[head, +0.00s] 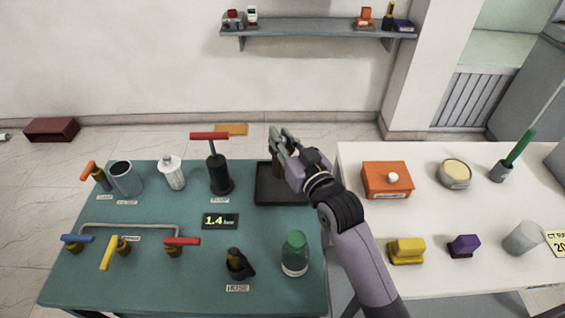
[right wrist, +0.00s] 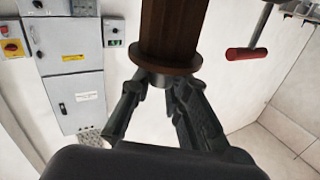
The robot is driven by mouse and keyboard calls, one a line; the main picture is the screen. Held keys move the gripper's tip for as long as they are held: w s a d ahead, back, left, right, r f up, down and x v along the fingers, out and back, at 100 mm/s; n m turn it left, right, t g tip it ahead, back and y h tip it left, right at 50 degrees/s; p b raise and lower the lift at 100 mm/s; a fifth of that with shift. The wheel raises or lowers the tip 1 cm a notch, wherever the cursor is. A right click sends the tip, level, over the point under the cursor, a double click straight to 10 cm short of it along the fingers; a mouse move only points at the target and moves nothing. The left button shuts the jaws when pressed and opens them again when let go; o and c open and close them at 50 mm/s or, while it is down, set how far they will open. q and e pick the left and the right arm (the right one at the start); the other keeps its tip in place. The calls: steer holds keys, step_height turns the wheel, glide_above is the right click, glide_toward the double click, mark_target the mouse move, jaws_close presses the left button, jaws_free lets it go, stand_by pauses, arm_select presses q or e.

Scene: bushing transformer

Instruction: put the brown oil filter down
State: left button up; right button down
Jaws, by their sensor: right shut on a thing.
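The brown oil filter (right wrist: 172,35) is a ribbed brown cylinder with a round flange, seen large in the right wrist view. My right gripper (right wrist: 165,85) is shut on it at the flange end. In the head view the right gripper (head: 283,140) is over the back part of a black tray (head: 275,193) on the green table. Only a small brown part of the filter (head: 284,162) shows there, below the fingers; the rest is hidden by the gripper. I cannot tell how far it is above the tray. My left gripper is not in view.
Left of the tray stand a black pump (head: 218,175) with a red handle and a white filter (head: 171,173). A green-topped jar (head: 295,255) stands in front, beside my forearm. A white table (head: 345,165) with an orange box (head: 388,178) is at right.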

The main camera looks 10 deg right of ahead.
step_height(320, 180, down, 3)
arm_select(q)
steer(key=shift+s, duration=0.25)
arm_select(e)
steer(key=shift+f, duration=2.4)
steer(key=c, duration=2)
jaws_free()
steer(key=shift+f, duration=0.2)
steer(key=o, duration=0.5)
steer(key=shift+c, duration=0.2)
steer(key=shift+r, duration=0.1)
